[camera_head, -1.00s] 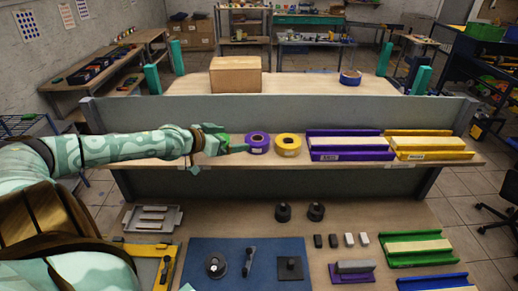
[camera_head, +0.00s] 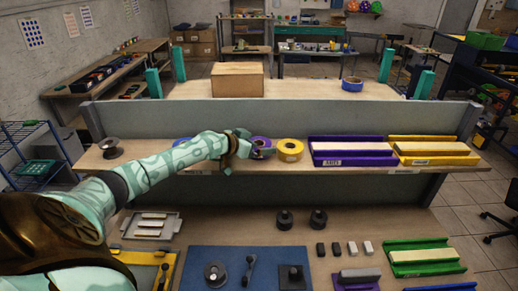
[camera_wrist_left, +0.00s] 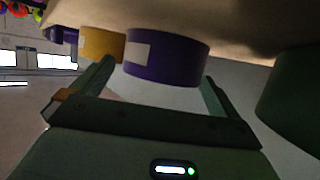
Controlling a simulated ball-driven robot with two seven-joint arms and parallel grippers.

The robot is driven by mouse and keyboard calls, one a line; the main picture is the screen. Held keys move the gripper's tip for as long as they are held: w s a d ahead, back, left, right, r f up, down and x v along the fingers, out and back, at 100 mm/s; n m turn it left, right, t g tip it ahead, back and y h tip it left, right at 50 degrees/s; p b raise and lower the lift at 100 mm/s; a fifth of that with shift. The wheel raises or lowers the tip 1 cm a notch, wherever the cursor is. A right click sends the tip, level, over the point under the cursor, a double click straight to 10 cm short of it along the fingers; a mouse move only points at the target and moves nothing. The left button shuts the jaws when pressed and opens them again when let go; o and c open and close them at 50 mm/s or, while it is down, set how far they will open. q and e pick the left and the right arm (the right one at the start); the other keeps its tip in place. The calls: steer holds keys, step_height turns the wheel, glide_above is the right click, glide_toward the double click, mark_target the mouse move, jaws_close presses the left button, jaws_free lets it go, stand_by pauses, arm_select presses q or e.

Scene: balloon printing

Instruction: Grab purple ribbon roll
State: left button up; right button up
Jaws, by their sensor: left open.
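The purple ribbon roll (camera_head: 261,141) stands on the raised shelf, left of the yellow roll (camera_head: 290,150), partly hidden by my left gripper (camera_head: 262,152). In the left wrist view the purple roll (camera_wrist_left: 165,58), with a white label, lies ahead between the spread fingers of my left gripper (camera_wrist_left: 155,82). The fingers are open and hold nothing. I cannot tell whether they touch the roll. The yellow roll (camera_wrist_left: 101,44) is just left of it in that view. My right gripper is not in view.
A dark green roll (camera_wrist_left: 290,100) is close on the right in the wrist view. My left arm partly hides a blue roll (camera_head: 182,141); a dark spool (camera_head: 111,148) stands farther left. Purple (camera_head: 352,161) and yellow (camera_head: 435,162) trays lie right on the shelf (camera_head: 300,171).

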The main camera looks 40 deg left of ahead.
arm_select(q)
steer(key=shift+s+a, duration=0.1)
steer(key=shift+s, duration=0.05)
steer(key=c, duration=1.1)
steer(key=shift+o, duration=0.2)
steer(key=shift+r, duration=0.1)
